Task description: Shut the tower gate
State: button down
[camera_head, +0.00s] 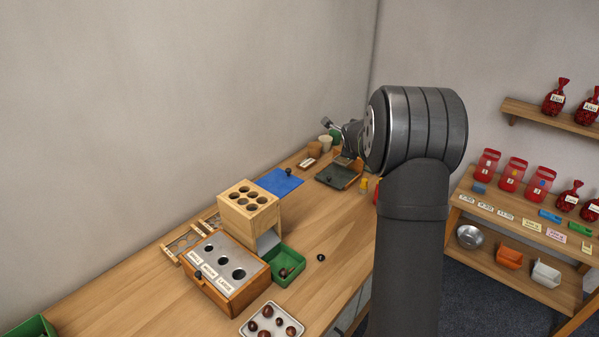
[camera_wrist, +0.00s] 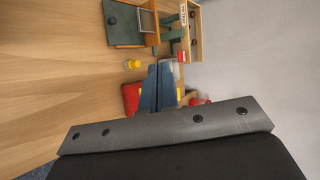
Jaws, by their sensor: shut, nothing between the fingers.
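A wooden tower with round holes in its top (camera_head: 250,201) stands on the table in the head view, with a pale sloping plate (camera_head: 267,241) low on its right side. A second wooden stand (camera_wrist: 195,38), with a white label and green parts, shows at the top of the wrist view. I cannot tell which part is the gate or how it stands. My gripper (camera_wrist: 159,68) is shut and empty in the wrist view, apart from the stand and pointing towards small bottles. In the head view my arm hides much of that area.
A dark green tray with a knob (camera_wrist: 125,22) lies beside the stand. A yellow-capped bottle (camera_wrist: 132,64) and a red-capped one (camera_wrist: 181,56) are close to my fingertips. A green bin (camera_head: 289,267) and a wooden box with holes (camera_head: 226,271) stand by the tower.

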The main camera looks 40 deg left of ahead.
jog(key=s+f+n+g+y, duration=0.5)
jog(key=s+f+n+y, duration=0.3)
jog(key=s+n+y, duration=0.4)
jog(key=a+f+n+h, duration=0.1)
jog(key=a, duration=0.9)
jog(key=shift+s+a+f, duration=0.2)
jog(key=shift+s+a, duration=0.05)
jog(key=shift+s, duration=0.05)
